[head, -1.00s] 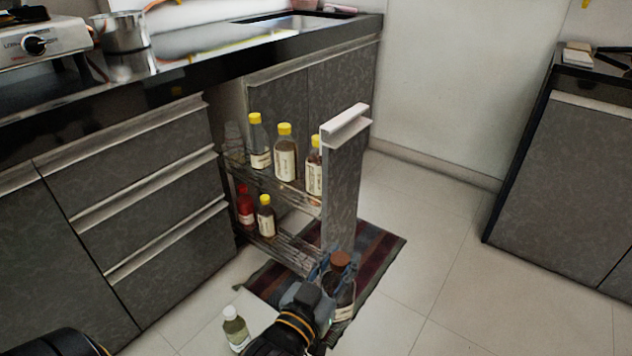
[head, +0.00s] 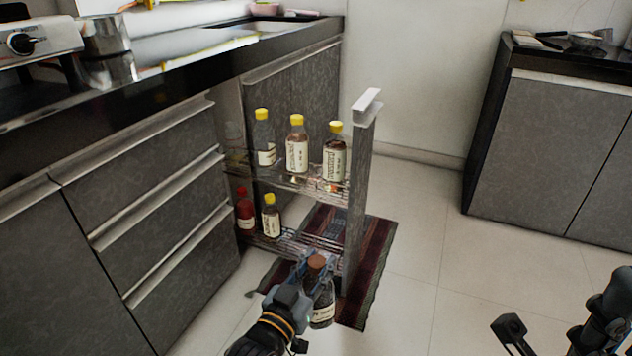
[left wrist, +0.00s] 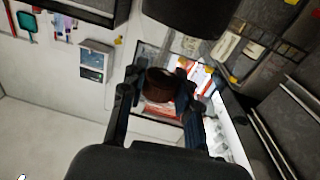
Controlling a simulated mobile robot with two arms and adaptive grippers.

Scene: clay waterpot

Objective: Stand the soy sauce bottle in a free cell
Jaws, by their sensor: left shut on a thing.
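My left gripper (head: 312,268) is shut on a dark bottle with a brown cap, the soy sauce bottle (head: 322,303), low in front of the pull-out rack. The bottle is about upright and its pale label shows. In the left wrist view its brown cap (left wrist: 160,84) sits between the fingers. The rack's lower shelf (head: 305,243) holds a red bottle (head: 245,210) and a yellow-capped bottle (head: 270,218) at the left; its right part looks empty. Dark parts of my right arm show at the lower right; its jaw state is unclear.
Several bottles, including a yellow-capped one (head: 297,145), stand on the upper shelf. The tall front panel (head: 358,195) closes the rack's right end. Drawers (head: 165,225) flank it at left. A striped mat (head: 375,265) lies below; the floor to the right is clear.

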